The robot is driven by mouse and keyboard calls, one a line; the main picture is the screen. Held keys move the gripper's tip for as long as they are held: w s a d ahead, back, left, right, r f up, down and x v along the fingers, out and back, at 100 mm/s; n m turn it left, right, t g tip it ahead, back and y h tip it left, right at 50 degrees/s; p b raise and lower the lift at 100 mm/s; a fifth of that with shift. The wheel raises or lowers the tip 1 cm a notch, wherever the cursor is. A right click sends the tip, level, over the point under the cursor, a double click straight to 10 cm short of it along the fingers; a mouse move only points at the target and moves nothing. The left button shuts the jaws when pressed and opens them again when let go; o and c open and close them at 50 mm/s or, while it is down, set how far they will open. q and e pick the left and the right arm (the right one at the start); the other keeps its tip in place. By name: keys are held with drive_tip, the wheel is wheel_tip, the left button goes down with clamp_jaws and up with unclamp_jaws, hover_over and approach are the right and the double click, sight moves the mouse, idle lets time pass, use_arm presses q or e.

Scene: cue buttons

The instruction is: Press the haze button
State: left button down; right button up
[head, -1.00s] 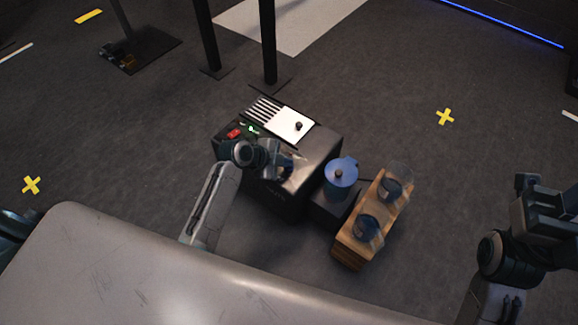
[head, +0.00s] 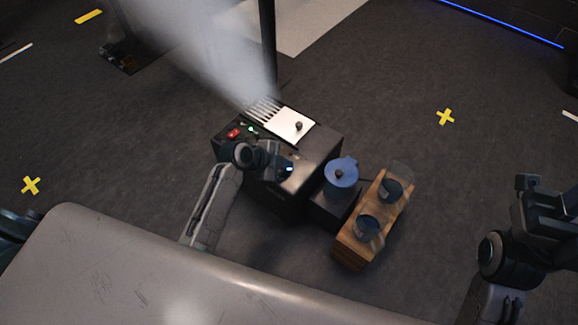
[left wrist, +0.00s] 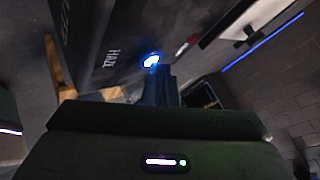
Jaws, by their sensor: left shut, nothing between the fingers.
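The haze machine (head: 318,150) is a black box on the floor, with a white plate and a slatted vent on top. In the left wrist view its black face (left wrist: 100,40) carries the word HAZE. The haze button (left wrist: 151,60) glows blue-white there, right at the tip of my left gripper (left wrist: 160,85); I cannot tell whether they touch. The lit button also shows in the head view (head: 289,170), beside my left gripper (head: 278,160), which is shut and empty. My right gripper (head: 545,200) is at the right edge, away from the machine; its fingers are unclear.
A red switch (head: 233,133) and a green light sit on the machine's top left. A blue-lidded pot (head: 341,172) stands right of it, next to a wooden stand (head: 352,247) with glass-like pieces. White haze (head: 200,50) rises from the vent. A pale surface edge (head: 200,285) lies in front.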

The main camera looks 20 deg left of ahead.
use_arm(q)
drive_tip(key=shift+r+p, duration=0.85)
wheel_tip(320, 180, up, 5)
drive_tip(key=p, duration=0.4)
drive_tip(key=shift+p, duration=0.4)
